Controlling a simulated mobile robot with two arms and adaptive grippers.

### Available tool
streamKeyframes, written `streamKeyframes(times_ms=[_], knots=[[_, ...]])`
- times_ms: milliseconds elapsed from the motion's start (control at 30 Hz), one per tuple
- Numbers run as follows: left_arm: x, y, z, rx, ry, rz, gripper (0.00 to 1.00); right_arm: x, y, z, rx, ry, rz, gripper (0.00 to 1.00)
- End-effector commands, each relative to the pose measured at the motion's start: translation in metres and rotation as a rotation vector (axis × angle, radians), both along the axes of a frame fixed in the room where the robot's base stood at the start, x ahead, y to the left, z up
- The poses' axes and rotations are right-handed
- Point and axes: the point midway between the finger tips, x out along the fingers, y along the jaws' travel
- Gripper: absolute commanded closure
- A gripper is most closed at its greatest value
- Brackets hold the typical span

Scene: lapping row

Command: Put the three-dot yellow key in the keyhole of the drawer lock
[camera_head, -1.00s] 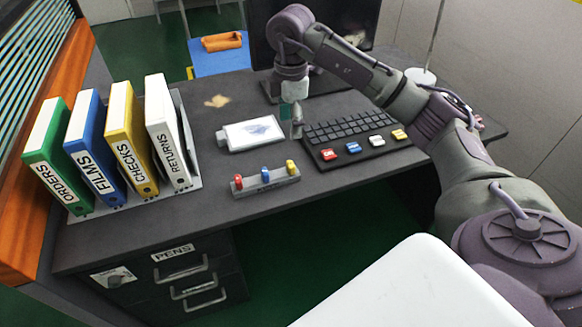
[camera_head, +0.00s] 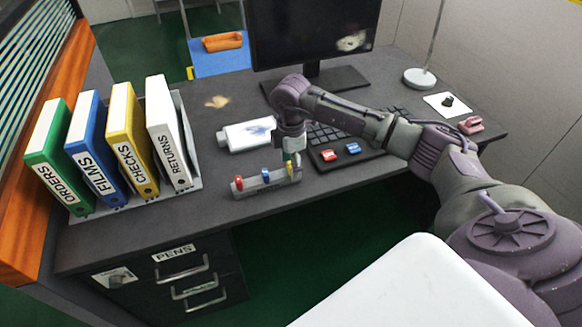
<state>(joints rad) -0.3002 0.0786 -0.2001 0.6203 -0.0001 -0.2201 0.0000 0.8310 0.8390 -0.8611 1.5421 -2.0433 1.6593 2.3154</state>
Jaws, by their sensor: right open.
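A grey key rack (camera_head: 266,186) stands near the front edge of the desk. It holds a red key (camera_head: 239,182), a blue key (camera_head: 266,176) and, at its right end, the yellow key (camera_head: 290,170), now mostly hidden by my gripper. The dots are too small to read. My right gripper (camera_head: 292,162) points down at the yellow key, its jaws open; whether they touch the key I cannot tell. The drawer lock (camera_head: 117,279) is on a pale plate at the top left of the drawer unit; its keyhole is not clear. My left gripper is not in view.
A row of binders (camera_head: 115,160) stands at the left of the desk. A white box (camera_head: 246,135) lies behind the rack. A keyboard (camera_head: 330,135) and monitor (camera_head: 310,40) are behind my right arm. Drawers with handles (camera_head: 190,272) are below; bare desk lies left of the rack.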

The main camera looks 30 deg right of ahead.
Motion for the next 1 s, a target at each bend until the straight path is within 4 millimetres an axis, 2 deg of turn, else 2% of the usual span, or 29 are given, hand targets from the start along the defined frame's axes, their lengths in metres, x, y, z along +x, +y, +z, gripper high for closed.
streamKeyframes(times_ms=[267,500,600,867,1000], knots=[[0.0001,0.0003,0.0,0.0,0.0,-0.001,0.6,0.0001,0.0003,-0.0035,0.0,0.0,0.001,0.38],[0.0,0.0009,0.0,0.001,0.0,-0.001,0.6,0.0001,0.0002,-0.0032,0.001,-0.001,0.0,0.78],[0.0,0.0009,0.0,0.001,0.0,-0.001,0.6,0.0001,0.0002,-0.0031,0.001,-0.001,0.0,0.91],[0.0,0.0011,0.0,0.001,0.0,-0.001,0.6,0.0003,0.0,-0.002,0.001,-0.001,0.0,0.91],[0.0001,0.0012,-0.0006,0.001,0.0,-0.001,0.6,0.0007,-0.0001,0.0053,0.001,-0.002,0.0,0.91]])
